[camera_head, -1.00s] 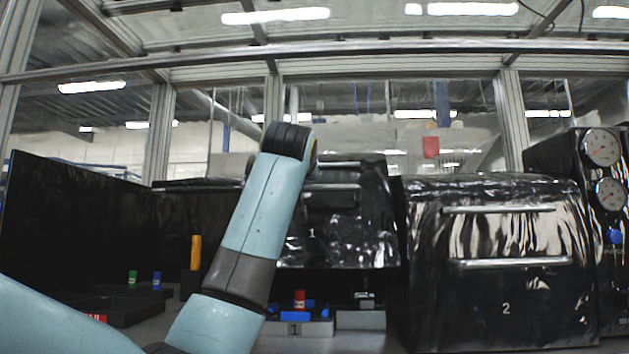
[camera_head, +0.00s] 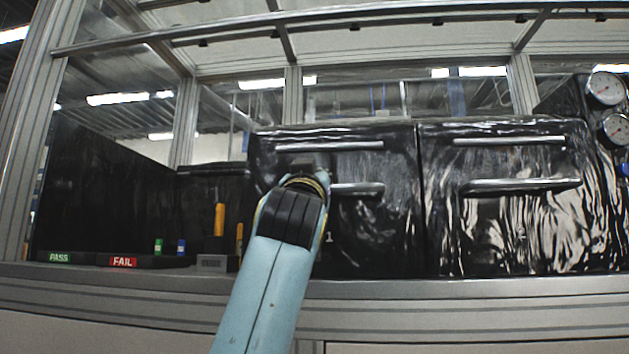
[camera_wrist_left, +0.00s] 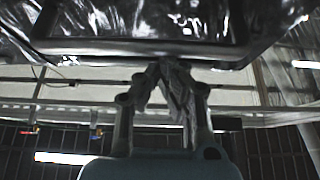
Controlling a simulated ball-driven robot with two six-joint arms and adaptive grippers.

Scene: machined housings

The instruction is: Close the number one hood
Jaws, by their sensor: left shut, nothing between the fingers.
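The number one hood (camera_head: 385,225) is a glossy black cover with two metal bars on its front. In the head view it is down, its lower edge near the bench edge. A "1" shows beside my arm. My left arm crosses in front of it, and its left gripper is mostly hidden there. In the left wrist view my left gripper (camera_wrist_left: 166,68) is shut and empty. Its fingertips are close below a bar (camera_wrist_left: 100,47) on a glossy black surface; contact cannot be told. My right gripper is out of view.
The number two hood (camera_head: 490,225) stands down, right beside it. To the left are a PASS tray (camera_head: 68,258), a FAIL tray (camera_head: 135,261), small green (camera_head: 158,246) and blue (camera_head: 181,246) pieces and an orange piece (camera_head: 219,219). Gauges (camera_head: 606,88) stand far right.

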